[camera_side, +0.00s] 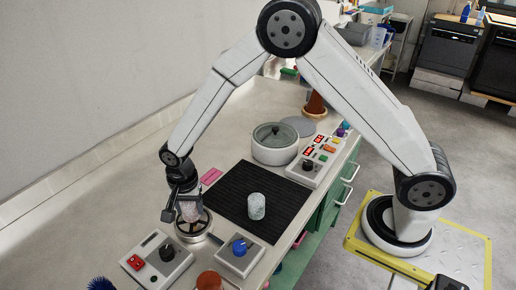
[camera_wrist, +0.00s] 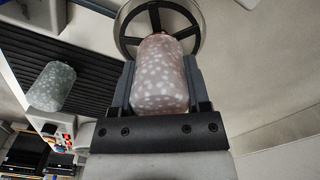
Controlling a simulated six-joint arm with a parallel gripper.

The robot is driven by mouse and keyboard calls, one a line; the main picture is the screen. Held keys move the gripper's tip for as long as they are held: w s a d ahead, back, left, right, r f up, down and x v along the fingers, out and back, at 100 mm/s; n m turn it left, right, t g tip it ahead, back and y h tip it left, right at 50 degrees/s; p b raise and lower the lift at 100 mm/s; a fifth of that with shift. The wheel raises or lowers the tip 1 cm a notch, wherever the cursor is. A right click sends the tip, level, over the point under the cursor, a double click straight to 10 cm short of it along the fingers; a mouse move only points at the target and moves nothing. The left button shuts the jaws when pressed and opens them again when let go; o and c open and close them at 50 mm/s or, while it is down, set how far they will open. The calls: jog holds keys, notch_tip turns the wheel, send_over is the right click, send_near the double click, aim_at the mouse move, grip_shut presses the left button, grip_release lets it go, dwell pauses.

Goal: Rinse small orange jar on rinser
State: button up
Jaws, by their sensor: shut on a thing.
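My gripper (camera_side: 187,206) is shut on a small speckled jar of pale orange-pink colour (camera_wrist: 160,75). In the wrist view the jar sits between the two dark fingers (camera_wrist: 160,85). In the side view the jar (camera_side: 191,210) is partly hidden by the gripper and is right at the round metal rinser (camera_side: 194,238). In the wrist view the rinser is a dark spoked ring (camera_wrist: 197,18) beyond the jar's far end. I cannot tell whether the jar touches it.
A grey-green speckled jar (camera_side: 256,206) stands on the black ribbed mat (camera_side: 230,187). Control boxes with a red switch (camera_side: 157,259) and a blue knob (camera_side: 239,256) sit near the rinser. A lidded round pot (camera_side: 275,148) stands behind the mat.

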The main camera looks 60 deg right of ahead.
jog(key=shift+f, duration=0.4)
jog(key=shift+f, duration=0.85)
dwell(2.6)
jog(key=shift+r, duration=0.15)
dwell(1.2)
jog(key=shift+r, duration=1.8)
jog(key=shift+r, duration=0.1)
jog(key=shift+r, duration=1.3)
